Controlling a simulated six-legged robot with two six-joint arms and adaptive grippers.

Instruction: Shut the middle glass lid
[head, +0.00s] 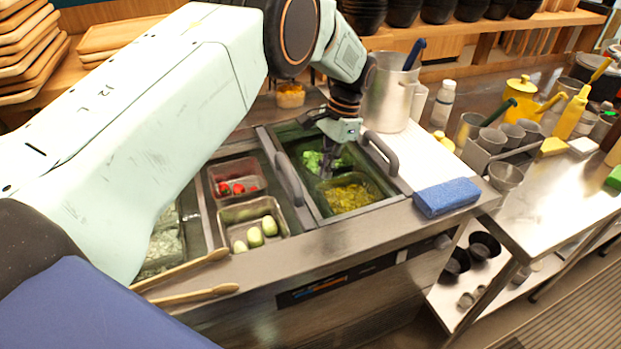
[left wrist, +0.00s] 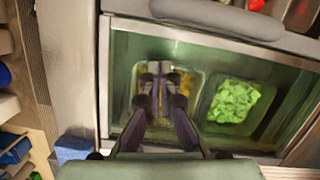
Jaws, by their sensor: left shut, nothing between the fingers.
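The middle section of the counter is uncovered, showing a bin of red pieces (head: 238,180) and a bin of pale green oval pieces (head: 252,224). Greenish glass (head: 296,152) lies over the right section, above the lettuce (head: 322,160) and yellow topping (head: 347,197). A grey handle (head: 288,179) stands at its left edge, another (head: 381,154) at its right; whether two lids overlap there I cannot tell. The left handle also shows in the left wrist view (left wrist: 218,17). My left gripper (head: 327,172) points down between the handles, shut and empty, apart from both. My right gripper is out of view.
Wooden tongs (head: 190,280) lie at the front left edge. A blue sponge (head: 446,197) lies right of the right section. A metal pitcher (head: 391,95) stands behind. The left section (head: 165,240) is partly hidden by my arm.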

